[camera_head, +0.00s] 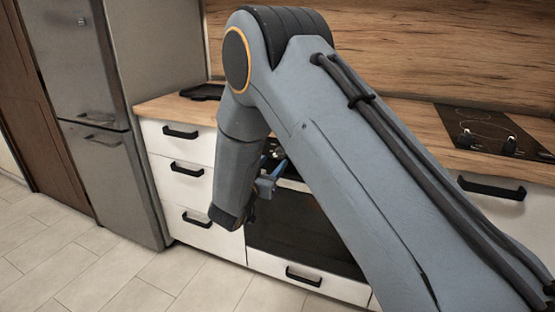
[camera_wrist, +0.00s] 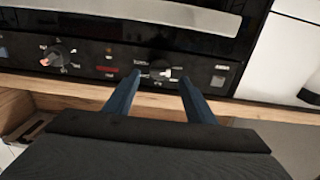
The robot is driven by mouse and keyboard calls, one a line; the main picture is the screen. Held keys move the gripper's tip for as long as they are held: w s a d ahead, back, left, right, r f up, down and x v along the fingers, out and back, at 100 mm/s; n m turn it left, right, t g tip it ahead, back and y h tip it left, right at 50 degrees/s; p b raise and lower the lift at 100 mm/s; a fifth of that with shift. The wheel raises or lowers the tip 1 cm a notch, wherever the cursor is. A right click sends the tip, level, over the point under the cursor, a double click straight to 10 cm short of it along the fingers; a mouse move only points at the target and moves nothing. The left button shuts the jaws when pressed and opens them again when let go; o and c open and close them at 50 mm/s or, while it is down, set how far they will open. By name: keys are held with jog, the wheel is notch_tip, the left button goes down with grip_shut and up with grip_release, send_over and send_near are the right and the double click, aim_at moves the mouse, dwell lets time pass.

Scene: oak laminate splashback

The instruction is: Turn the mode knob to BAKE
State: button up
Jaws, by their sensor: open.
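The oven's black control panel (camera_wrist: 110,62) crosses the wrist view, with small white markings too blurred to read. One knob (camera_wrist: 162,69) is near the middle of the panel, and a second knob (camera_wrist: 58,56) with a reddish mark beside it is to the left. I cannot tell from the labels which is the mode knob. My gripper (camera_wrist: 160,77) is open, its two blue fingers pointing at the panel on either side of the middle knob; contact cannot be told. In the head view my gripper (camera_head: 268,178) is partly hidden by my arm, in front of the oven (camera_head: 300,228).
The oven's handle bar (camera_wrist: 160,12) shows in the wrist view. White drawers (camera_head: 185,152) with black handles stand left of the oven, beside a steel fridge (camera_head: 105,165). A wooden worktop (camera_head: 165,108) and black hob (camera_head: 490,130) are above. The tiled floor (camera_head: 130,270) at left is clear.

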aim_at(278, 156)
jog(key=shift+x, duration=2.6)
jog(key=c, duration=1)
jog(key=shift+c, duration=0.2)
